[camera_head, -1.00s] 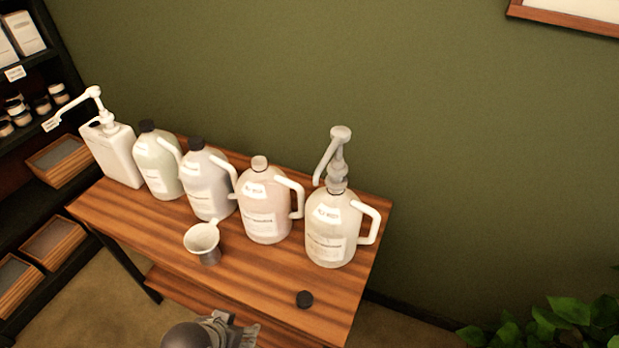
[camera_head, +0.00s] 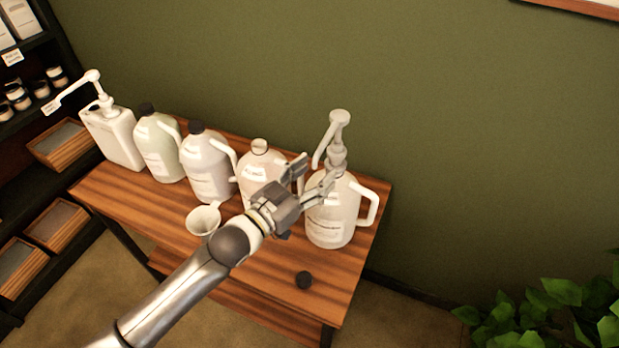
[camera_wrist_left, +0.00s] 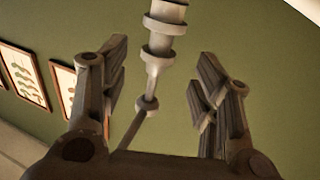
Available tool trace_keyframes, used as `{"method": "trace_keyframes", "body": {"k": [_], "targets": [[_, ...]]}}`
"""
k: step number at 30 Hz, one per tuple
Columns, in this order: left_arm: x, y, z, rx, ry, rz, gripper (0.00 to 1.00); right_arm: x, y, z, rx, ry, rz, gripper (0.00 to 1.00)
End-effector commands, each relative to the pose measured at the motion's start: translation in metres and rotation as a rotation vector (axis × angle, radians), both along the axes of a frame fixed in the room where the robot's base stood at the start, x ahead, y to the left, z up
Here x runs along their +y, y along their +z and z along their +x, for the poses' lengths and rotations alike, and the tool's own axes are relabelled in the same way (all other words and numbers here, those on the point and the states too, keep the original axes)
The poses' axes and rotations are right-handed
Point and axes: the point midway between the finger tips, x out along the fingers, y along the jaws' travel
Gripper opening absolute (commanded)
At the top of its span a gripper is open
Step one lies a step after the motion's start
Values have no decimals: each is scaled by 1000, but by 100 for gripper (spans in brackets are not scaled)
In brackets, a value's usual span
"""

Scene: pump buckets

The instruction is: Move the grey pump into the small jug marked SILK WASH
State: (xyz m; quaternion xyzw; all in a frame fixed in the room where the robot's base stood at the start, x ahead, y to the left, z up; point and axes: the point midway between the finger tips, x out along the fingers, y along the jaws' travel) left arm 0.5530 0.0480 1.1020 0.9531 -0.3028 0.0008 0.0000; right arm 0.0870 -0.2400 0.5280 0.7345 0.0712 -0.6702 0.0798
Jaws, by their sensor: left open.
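The grey pump (camera_head: 337,140) stands upright in the neck of the rightmost jug (camera_head: 331,222), its spout bent down to the left. My left gripper (camera_head: 312,174) is open just left of the pump's lower part, in front of the jugs. In the left wrist view the pump (camera_wrist_left: 158,48) shows between the spread fingers (camera_wrist_left: 160,85), not gripped. Another jug (camera_head: 259,165) with a pale cap stands to its left, partly hidden by my gripper. I cannot read the labels well enough to tell which jug says SILK WASH. My right gripper is not in view.
Two dark-capped jugs (camera_head: 207,170) and a white pump canister (camera_head: 113,138) stand further left on the wooden table (camera_head: 130,205). Shelves (camera_head: 40,190) are at left, a plant (camera_head: 555,315) at right.

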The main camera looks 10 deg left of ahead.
Motion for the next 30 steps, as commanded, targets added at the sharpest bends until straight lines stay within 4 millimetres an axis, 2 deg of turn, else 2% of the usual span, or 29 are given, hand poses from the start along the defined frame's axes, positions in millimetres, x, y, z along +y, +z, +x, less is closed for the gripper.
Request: {"method": "trace_keyframes", "body": {"k": [9,18,30], "targets": [[-21,-2,30,-1,0,-2,57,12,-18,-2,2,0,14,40],[-40,-2,56,0,1,-1,57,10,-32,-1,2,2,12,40],[-48,0,67,2,1,0,57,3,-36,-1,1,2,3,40]]}}
